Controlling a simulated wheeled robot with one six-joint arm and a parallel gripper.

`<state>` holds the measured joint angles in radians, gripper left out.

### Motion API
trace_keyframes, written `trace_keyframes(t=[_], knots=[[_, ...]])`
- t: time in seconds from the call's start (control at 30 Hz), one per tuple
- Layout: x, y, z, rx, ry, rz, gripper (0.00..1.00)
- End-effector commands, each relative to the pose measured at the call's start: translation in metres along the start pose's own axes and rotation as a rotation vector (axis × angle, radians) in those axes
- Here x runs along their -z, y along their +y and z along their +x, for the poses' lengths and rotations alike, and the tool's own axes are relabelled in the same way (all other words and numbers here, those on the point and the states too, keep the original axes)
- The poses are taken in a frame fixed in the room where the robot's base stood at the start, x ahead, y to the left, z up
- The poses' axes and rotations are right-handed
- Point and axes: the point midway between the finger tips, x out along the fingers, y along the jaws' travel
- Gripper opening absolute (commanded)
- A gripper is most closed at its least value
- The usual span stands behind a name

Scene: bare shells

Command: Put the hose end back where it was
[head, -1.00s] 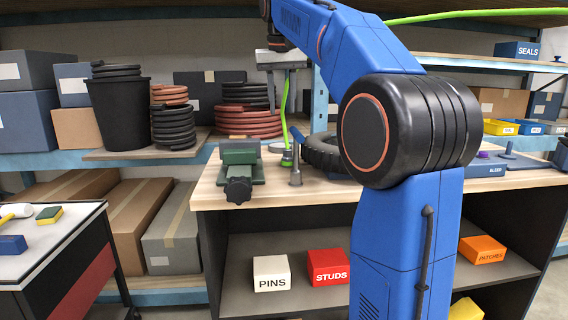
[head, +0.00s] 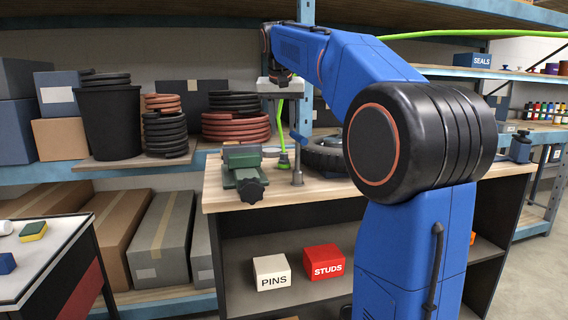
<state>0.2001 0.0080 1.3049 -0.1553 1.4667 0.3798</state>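A bright green hose (head: 281,136) hangs down behind my gripper and ends low in a dark fitting (head: 283,161) at the workbench, between the green vise (head: 243,172) and a black tyre (head: 325,158). A grey metal post (head: 297,168) stands on the bench just right of the fitting. My gripper (head: 284,104) points down above the bench, in front of the hose and over the post. Its fingertips are small and overlap the hose and post, so I cannot tell their opening or whether they touch anything. A green hose (head: 470,33) also runs along the top right.
My arm hides the right part of the workbench (head: 240,198). Boxes marked PINS (head: 271,272) and STUDS (head: 324,261) lie on its lower shelf. A black bin (head: 109,122) and stacked hose coils (head: 236,126) stand on the shelf behind. A cart (head: 45,262) is at the left.

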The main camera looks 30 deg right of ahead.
Motion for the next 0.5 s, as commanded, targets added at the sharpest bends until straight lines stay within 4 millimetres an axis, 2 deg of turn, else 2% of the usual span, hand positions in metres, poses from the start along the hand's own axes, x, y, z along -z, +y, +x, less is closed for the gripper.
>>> trace_keyframes(t=[0.1, 0.2, 0.5], knots=[[-0.001, 0.000, 0.021, -0.001, -0.003, 0.000, 0.34], [0.000, 0.000, 0.034, 0.000, -0.002, 0.000, 0.34], [0.001, 0.000, 0.050, 0.000, -0.001, 0.000, 0.34]])
